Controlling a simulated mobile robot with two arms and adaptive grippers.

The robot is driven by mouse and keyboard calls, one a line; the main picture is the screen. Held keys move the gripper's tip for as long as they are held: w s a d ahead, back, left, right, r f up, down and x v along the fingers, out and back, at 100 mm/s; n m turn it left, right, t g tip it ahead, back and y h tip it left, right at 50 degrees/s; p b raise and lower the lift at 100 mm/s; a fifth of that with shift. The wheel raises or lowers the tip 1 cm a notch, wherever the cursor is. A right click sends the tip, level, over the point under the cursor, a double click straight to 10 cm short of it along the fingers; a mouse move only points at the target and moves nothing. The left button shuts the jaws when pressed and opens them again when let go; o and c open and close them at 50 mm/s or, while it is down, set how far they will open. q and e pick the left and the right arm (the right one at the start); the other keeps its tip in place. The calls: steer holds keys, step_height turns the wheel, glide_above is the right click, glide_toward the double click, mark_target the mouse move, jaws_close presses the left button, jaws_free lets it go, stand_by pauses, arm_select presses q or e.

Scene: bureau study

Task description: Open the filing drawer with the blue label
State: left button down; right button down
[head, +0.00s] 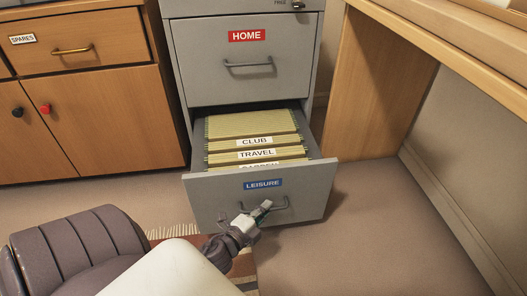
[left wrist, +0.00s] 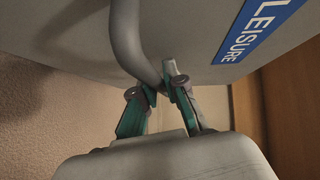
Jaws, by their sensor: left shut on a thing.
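The grey filing drawer with the blue LEISURE label (head: 263,184) is pulled out from the cabinet. Hanging folders (head: 252,125) with tabs such as CLUB and TRAVEL show inside it. My left gripper (head: 262,209) is at the drawer's front, shut on its bow handle (head: 280,207). In the left wrist view the two fingers (left wrist: 160,88) close around the grey handle bar (left wrist: 127,40), with the blue label (left wrist: 255,28) at upper right. My right gripper is not in view.
The upper drawer with the red HOME label (head: 247,36) is shut. A wooden cabinet (head: 100,110) with a SPARES drawer stands at left. A wooden desk panel (head: 372,85) stands close at right. A striped rug (head: 185,240) lies below. Carpet at lower right is clear.

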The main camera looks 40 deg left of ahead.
arm_select(q)
steer(key=shift+s+d, duration=0.55)
steer(key=shift+d, duration=0.05)
steer(key=c, duration=1.2)
jaws_free()
steer(key=s+r, duration=0.1)
steer(key=s, duration=1.1)
steer(key=shift+d+r, duration=0.35)
steer(key=shift+d, duration=0.1)
